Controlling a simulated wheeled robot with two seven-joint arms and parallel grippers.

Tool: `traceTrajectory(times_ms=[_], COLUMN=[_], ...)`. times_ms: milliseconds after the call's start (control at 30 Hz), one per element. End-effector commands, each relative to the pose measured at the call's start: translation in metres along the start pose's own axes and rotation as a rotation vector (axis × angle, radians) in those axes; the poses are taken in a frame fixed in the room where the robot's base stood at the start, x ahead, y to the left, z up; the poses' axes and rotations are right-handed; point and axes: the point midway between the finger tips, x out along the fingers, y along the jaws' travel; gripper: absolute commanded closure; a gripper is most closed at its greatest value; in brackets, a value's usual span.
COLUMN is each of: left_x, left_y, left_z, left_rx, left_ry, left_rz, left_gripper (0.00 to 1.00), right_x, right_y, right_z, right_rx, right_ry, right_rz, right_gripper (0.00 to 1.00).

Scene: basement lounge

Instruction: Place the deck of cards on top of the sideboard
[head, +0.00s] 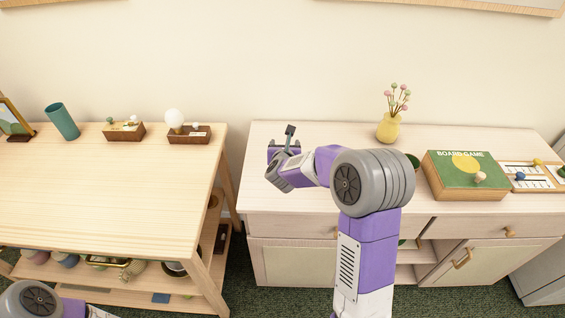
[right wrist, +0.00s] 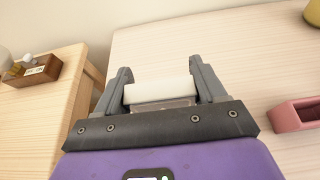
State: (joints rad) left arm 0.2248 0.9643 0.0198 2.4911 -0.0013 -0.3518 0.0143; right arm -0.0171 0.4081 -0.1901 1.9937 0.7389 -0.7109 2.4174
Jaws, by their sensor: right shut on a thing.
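My right gripper (head: 285,148) is over the left part of the sideboard top (head: 330,137), near its back left corner. In the right wrist view the gripper (right wrist: 162,88) is shut on a white, box-like thing (right wrist: 160,91), which I take to be the deck of cards. It lies across between the two fingers, above the pale wood of the sideboard top (right wrist: 215,48). I cannot tell if it touches the wood. In the head view the deck is not clearly visible behind the gripper. My left gripper is out of view; only part of the left arm shows at bottom left.
A yellow vase (head: 388,127), a board game box (head: 462,174) and a game tray (head: 530,176) stand on the sideboard. A pink object (right wrist: 298,118) lies right of the gripper. A wooden table (head: 100,190) stands left across a narrow gap.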

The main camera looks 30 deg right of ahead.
Motion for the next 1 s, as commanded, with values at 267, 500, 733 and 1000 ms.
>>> traceTrajectory(times_ms=[267, 500, 733, 1000], left_x=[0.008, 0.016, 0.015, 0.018], left_y=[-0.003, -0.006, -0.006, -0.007], left_z=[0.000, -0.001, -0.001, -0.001], left_rx=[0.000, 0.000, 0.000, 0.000], left_ry=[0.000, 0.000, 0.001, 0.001], left_rz=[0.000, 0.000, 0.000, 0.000], left_gripper=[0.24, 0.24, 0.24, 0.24], right_x=[0.011, 0.021, 0.021, 0.021], right_y=[0.000, 0.000, 0.000, 0.000], right_z=[-0.026, -0.051, -0.050, -0.051], right_rx=[-0.001, 0.000, 0.001, 0.001], right_ry=[0.000, -0.002, -0.002, -0.001], right_rz=[0.000, -0.001, 0.000, 0.000], right_gripper=[0.62, 0.62, 0.62, 0.07])
